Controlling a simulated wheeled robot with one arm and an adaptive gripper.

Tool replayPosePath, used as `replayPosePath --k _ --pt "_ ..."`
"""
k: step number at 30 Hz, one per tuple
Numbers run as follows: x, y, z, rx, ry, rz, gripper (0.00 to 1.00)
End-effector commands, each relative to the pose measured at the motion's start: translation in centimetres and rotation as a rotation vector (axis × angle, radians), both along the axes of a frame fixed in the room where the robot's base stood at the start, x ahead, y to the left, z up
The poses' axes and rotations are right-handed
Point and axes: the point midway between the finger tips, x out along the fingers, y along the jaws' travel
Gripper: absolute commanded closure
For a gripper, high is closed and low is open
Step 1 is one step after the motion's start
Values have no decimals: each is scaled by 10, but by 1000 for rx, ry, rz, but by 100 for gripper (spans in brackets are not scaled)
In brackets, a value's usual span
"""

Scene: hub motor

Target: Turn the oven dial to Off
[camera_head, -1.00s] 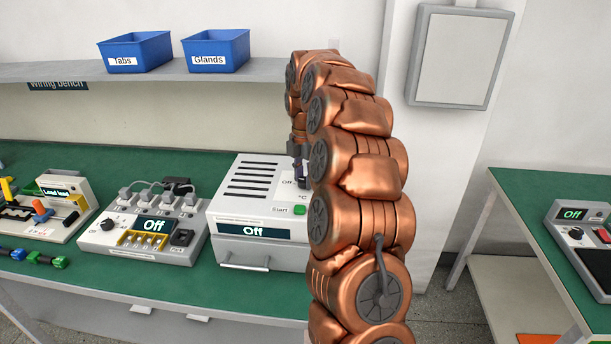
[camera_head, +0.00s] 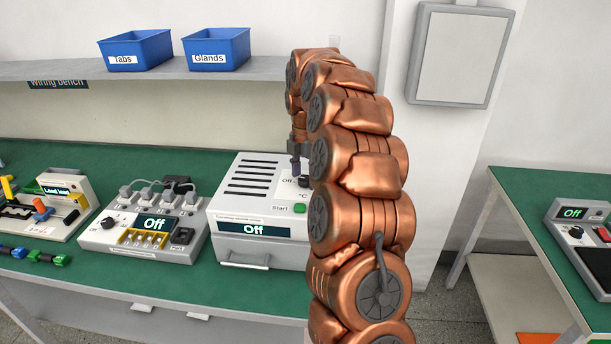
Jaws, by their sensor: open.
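The oven (camera_head: 262,210) is a white box with dark vent slots on top, standing on the green bench. Its display (camera_head: 253,229) reads "Off". A dark dial (camera_head: 304,181) shows on its top right, partly hidden by my copper arm, beside a printed "Off" mark and a "°C" label. A green Start button (camera_head: 299,208) sits in front of it. My gripper (camera_head: 295,170) is small and dark, pointing down just left of and above the dial. It is open and appears apart from the dial. The dial's pointer is too small to read.
Blue bins (camera_head: 136,51) sit on the shelf (camera_head: 60,72) above. A second green bench (camera_head: 520,205) is at the right.

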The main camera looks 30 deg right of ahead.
Motion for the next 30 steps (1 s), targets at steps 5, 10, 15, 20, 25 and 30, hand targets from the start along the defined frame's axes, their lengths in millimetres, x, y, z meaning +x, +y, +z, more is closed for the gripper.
replayPosePath --k 5,10,15,20,25,30 --pt "1 -1 11 -3 -4 0 34" --pt "1 0 33 -2 -4 1 34" --pt "1 0 56 -2 -4 0 34" --pt "1 -1 75 -2 -3 0 34" --pt "1 -1 94 -2 -1 -1 34" --pt "0 -1 108 0 0 -3 34"
